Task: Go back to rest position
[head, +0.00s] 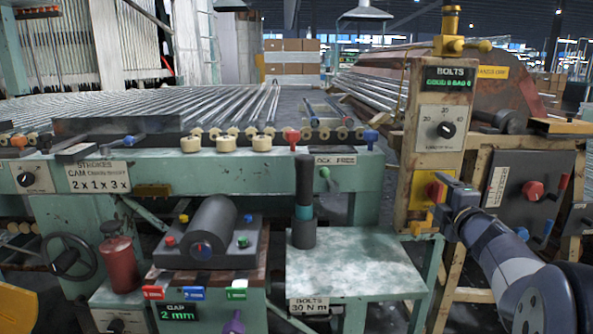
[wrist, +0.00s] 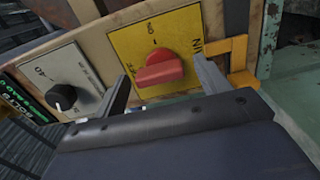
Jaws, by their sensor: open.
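My gripper (head: 446,190) is at the right of the head view, at the lower part of the wooden bolts panel (head: 396,190). In the wrist view my gripper (wrist: 160,90) is open, with one finger on each side of a red switch knob (wrist: 160,70) on a yellow plate (wrist: 189,27). The fingers stand apart from each other and the knob shows between them. Whether either finger touches the knob I cannot tell. In the head view my gripper partly covers the red knob.
A black dial (head: 446,130) sits on a white plate above the knob, under a green-lit BOLTS display (head: 449,82). A yellow bracket (wrist: 240,60) is close beside one finger. A green table (head: 350,265) stands left of my arm. A grey box with a red handle (head: 533,190) stands right.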

